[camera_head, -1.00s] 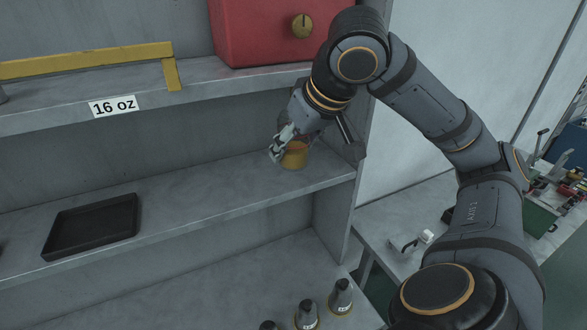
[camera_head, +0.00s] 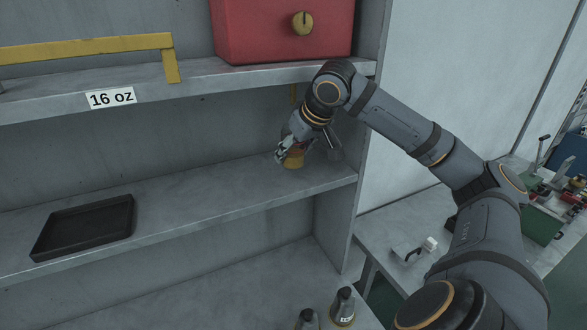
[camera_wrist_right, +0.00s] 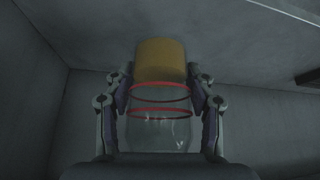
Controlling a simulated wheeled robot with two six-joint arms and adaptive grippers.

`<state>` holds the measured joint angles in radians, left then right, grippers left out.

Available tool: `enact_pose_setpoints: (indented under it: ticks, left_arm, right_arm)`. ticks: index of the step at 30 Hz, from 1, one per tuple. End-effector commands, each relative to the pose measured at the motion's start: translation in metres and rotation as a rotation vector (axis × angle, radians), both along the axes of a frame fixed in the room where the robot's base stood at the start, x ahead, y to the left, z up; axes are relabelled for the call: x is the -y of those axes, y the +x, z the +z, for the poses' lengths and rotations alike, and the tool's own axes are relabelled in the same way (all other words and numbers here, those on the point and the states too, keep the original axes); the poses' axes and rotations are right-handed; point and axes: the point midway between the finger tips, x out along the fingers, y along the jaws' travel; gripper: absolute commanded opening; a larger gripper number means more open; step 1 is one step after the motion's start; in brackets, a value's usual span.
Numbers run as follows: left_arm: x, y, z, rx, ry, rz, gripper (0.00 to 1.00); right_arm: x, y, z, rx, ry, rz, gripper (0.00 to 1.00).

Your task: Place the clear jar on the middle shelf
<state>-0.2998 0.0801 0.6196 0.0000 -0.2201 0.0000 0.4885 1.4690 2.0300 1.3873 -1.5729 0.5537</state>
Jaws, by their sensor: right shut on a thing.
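The clear jar (camera_wrist_right: 160,130) shows in the right wrist view as a see-through body with red rings. My right gripper (camera_wrist_right: 160,90) is shut on it, with a finger on each side. A yellow-orange cylinder (camera_wrist_right: 160,60) shows just beyond the rings; I cannot tell whether it is part of the jar. In the head view my right gripper (camera_head: 290,150) is over the right end of the middle shelf (camera_head: 220,195), with the yellow-orange part (camera_head: 293,160) at its fingers. Whether the jar touches the shelf is unclear. My left gripper is not in view.
A black tray (camera_head: 85,228) lies on the middle shelf at left. The upper shelf (camera_head: 200,82) carries a red box (camera_head: 270,35) and a yellow bracket (camera_head: 90,48). Dark, bottle-like objects (camera_head: 342,307) stand below. The shelf between tray and gripper is clear.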

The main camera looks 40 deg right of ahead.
Motion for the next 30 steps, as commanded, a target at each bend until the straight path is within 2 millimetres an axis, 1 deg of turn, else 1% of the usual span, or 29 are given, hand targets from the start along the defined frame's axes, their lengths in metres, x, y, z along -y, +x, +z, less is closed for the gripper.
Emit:
enact_pose_setpoints:
  ticks: [7, 10, 12, 15, 21, 26, 27, 30]
  left_arm:
    - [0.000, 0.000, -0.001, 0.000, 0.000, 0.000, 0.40]
    - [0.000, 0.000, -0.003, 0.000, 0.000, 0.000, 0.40]
    - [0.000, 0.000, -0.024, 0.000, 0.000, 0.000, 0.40]
    - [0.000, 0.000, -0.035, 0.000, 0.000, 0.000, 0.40]
    - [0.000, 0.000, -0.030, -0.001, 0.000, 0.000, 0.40]
    - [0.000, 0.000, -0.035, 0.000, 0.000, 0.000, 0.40]
    - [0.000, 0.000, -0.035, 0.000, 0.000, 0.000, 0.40]
    - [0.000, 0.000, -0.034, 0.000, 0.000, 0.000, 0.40]
  right_arm:
    - [0.004, 0.005, -0.006, 0.001, 0.002, -0.001, 0.18]
    - [0.009, 0.010, -0.017, -0.002, 0.002, -0.001, 0.18]
    - [0.009, 0.009, -0.037, 0.000, -0.002, -0.001, 0.18]
    - [0.009, 0.009, -0.049, 0.001, -0.001, -0.001, 0.18]
    - [0.008, 0.009, -0.044, 0.002, 0.000, -0.001, 0.18]
    - [0.008, 0.009, -0.049, 0.001, 0.001, 0.000, 0.18]
    - [0.008, 0.009, -0.049, 0.001, 0.001, 0.000, 0.56]
    - [0.008, 0.009, -0.048, 0.001, 0.001, 0.000, 0.70]
